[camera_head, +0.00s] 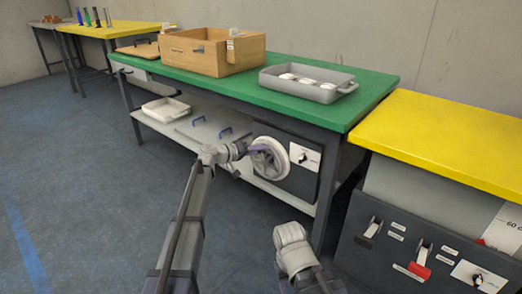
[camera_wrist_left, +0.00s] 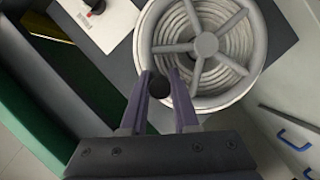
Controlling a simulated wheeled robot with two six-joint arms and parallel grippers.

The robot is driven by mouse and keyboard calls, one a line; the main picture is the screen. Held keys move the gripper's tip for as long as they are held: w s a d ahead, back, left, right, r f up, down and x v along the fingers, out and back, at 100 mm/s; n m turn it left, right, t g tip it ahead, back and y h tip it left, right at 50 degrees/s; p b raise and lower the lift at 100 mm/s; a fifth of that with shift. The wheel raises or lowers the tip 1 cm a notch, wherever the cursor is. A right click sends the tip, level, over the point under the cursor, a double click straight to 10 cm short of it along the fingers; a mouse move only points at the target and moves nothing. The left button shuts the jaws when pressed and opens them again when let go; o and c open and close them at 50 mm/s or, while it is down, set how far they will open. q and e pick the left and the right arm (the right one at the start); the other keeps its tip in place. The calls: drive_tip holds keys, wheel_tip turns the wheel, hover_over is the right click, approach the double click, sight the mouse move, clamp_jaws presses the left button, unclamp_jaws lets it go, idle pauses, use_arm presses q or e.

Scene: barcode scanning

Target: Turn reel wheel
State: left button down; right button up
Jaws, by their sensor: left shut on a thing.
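The light grey reel wheel (camera_head: 279,163) is mounted on the dark panel under the green table. In the left wrist view the spoked reel wheel (camera_wrist_left: 206,44) fills the top right, with pale coiled hose behind its spokes. My left gripper (camera_head: 256,150) is at the wheel's left side. In the left wrist view my left gripper (camera_wrist_left: 159,84) has its purple fingers on either side of a dark round knob (camera_wrist_left: 159,89) at the wheel's rim and is shut on it.
The green table (camera_head: 170,71) carries a wooden box (camera_head: 200,56) and a grey tray (camera_head: 300,88). A white tray (camera_head: 166,109) sits on the lower shelf. A switch plate (camera_head: 304,157) is right of the wheel. A yellow-topped bench (camera_head: 440,135) stands at the right.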

sight(274, 156)
use_arm(q)
drive_tip(key=m, duration=0.1)
drive_tip(key=s+d+m+y+p, duration=0.1)
drive_tip(key=d+m+y, duration=0.1)
drive_tip(key=shift+s+d+f+t, duration=0.15)
drive_tip(key=shift+s+f+t, duration=0.15)
drive_tip(key=shift+s+d+f+m+y, duration=0.35)
drive_tip(key=shift+d+m+y, duration=0.15)
drive_tip(key=shift+m, duration=0.4)
drive_tip(key=c, duration=0.7)
unclamp_jaws()
